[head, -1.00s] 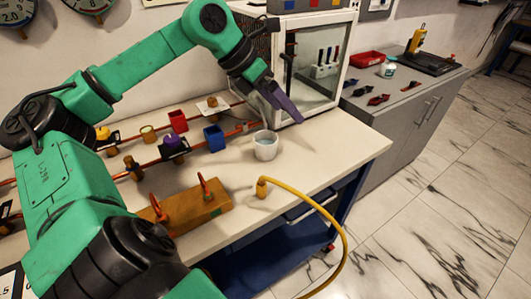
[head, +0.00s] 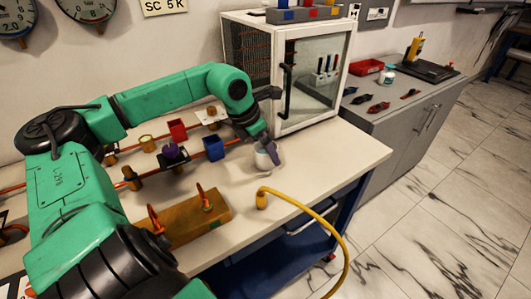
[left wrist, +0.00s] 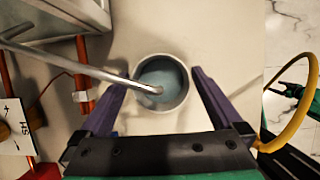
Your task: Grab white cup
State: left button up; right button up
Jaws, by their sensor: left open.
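The white cup (head: 264,162) stands upright on the pale bench top, partly hidden by my left gripper in the head view. In the left wrist view the cup (left wrist: 163,82) shows from above, with a grey-blue inside. My left gripper (head: 269,153) is over the cup, pointing down. Its two purple fingers (left wrist: 158,88) are open, one on each side of the cup, with a small gap visible. A thin metal rod (left wrist: 80,66) crosses the wrist view and its tip overlaps the cup's inside.
A white glass-fronted cabinet (head: 312,75) stands behind the cup. A blue open box (head: 214,149) and copper pipes are to its left. A yellow hose (head: 325,226) and a wooden block (head: 190,221) are nearer. The bench to the cup's right is clear.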

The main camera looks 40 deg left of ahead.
pick_arm(q)
jog(key=shift+f, duration=0.2)
jog(key=c, duration=1.5)
jog(key=shift+r, duration=0.1)
